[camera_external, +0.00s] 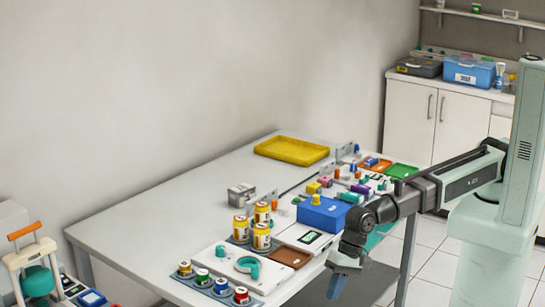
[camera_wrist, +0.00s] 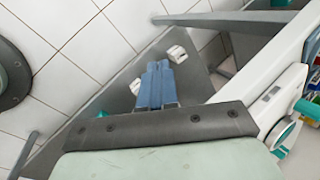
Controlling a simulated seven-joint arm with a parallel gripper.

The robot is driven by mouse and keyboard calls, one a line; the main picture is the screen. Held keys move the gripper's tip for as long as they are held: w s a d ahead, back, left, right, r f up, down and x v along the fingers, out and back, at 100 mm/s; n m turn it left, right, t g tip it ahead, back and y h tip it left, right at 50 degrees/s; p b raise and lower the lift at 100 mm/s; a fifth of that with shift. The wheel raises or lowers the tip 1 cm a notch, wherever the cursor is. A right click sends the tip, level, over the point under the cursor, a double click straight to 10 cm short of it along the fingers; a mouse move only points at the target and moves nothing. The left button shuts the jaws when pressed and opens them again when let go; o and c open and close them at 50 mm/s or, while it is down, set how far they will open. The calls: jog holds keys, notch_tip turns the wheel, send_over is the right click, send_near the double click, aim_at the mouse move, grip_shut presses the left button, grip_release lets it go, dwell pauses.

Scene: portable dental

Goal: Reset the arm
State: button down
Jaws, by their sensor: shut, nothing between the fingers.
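My gripper (camera_external: 343,283) hangs off the near right edge of the white table (camera_external: 165,225), pointing down, with its blue fingers together and nothing between them. In the wrist view my gripper (camera_wrist: 158,68) shows as two blue fingers pressed side by side over the floor and a grey surface below. My arm bends down from the right side of the external view. No object touches the fingers in either view.
The table holds a yellow tray (camera_external: 292,150), a blue box (camera_external: 323,213), several yellow jars (camera_external: 240,229) and small dental items near its right edge. White cabinets (camera_external: 437,122) stand behind.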

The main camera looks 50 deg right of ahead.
jog(key=s+d+f+n+g+h, duration=0.1)
jog(key=d+f+h, duration=0.2)
jog(key=d+f, duration=0.45)
jog(key=s+d+f+g+h, duration=0.15)
jog(key=d+f, duration=0.25)
jog(key=f, duration=0.7)
jog(key=w+d+f+n+t+h, duration=0.1)
jog(key=w+d+f+n+h, duration=0.2)
jog(key=d+f, duration=0.45)
jog(key=w+d+f+n+h, duration=0.15)
jog(key=w+d+f, duration=0.3)
jog(key=d, duration=0.55)
jog(key=w+d+f+n+t+h, duration=0.1)
jog(key=w+d+f+h, duration=0.35)
jog(key=d, duration=0.45)
jog(key=s+d+f+n+g+y, duration=0.1)
jog(key=s+d+f+g, duration=0.15)
jog(key=d, duration=0.35)
jog(key=s+d+f+n+g+y, duration=0.1)
jog(key=s+d+f+g+y, duration=0.15)
jog(key=d, duration=0.35)
jog(key=s+d+r+m+g+y, duration=0.1)
jog(key=s+d+r+m+y, duration=0.1)
jog(key=s+d, duration=0.3)
jog(key=s+d+r+m+g+y, duration=0.1)
jog(key=s+d+r, duration=0.3)
jog(key=d, duration=0.5)
jog(key=shift+s+d+m+y, duration=0.2)
jog(key=shift+s+m+y, duration=0.25)
jog(key=shift+y, duration=0.45)
